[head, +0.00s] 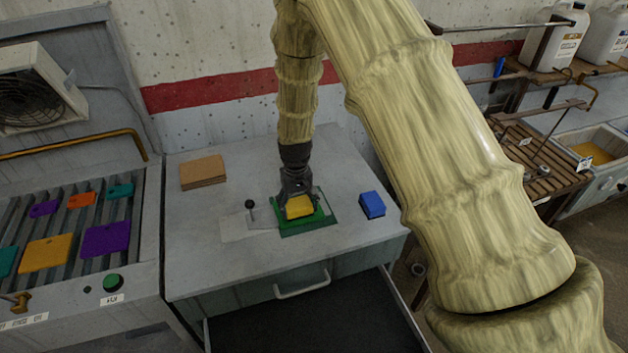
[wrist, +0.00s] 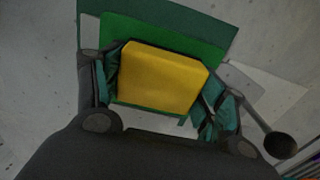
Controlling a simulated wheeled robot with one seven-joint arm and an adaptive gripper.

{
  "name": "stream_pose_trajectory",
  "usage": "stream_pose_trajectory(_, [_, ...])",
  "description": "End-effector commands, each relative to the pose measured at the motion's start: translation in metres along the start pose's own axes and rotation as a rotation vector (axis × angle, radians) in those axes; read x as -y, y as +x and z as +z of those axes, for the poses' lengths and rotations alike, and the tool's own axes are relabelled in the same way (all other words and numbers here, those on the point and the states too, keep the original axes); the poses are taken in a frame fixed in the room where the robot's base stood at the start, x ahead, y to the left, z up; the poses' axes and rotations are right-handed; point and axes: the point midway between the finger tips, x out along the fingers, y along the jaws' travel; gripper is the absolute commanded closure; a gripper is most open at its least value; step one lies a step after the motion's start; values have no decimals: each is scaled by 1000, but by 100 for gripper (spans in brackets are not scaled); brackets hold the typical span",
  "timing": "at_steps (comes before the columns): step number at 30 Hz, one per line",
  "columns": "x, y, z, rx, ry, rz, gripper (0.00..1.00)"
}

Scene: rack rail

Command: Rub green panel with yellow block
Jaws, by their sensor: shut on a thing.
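The yellow block (head: 299,207) is held between the fingers of my gripper (head: 298,199), over the green panel (head: 318,222) on the grey counter. In the wrist view the fingers press on both sides of the yellow block (wrist: 164,78), and the green panel (wrist: 220,50) shows beneath and beyond it. The panel has a bright green area inside a darker green edge. The block appears to be on or very close to the panel; contact is hidden.
A blue block (head: 372,204) lies right of the panel. A pale plate with a dark knob (head: 249,204) lies left of it. A brown stack (head: 203,172) sits at the back left. An open drawer (head: 310,325) juts out in front. A rack with coloured tags (head: 70,238) stands left.

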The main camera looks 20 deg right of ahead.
Motion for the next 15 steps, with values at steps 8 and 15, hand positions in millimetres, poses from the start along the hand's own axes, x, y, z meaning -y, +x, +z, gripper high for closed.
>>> stream_pose_trajectory(8, [-21, 1, -1, 1, -7, 0, 51])
stream_pose_trajectory(15, [-38, 1, -2, 1, -12, -1, 51])
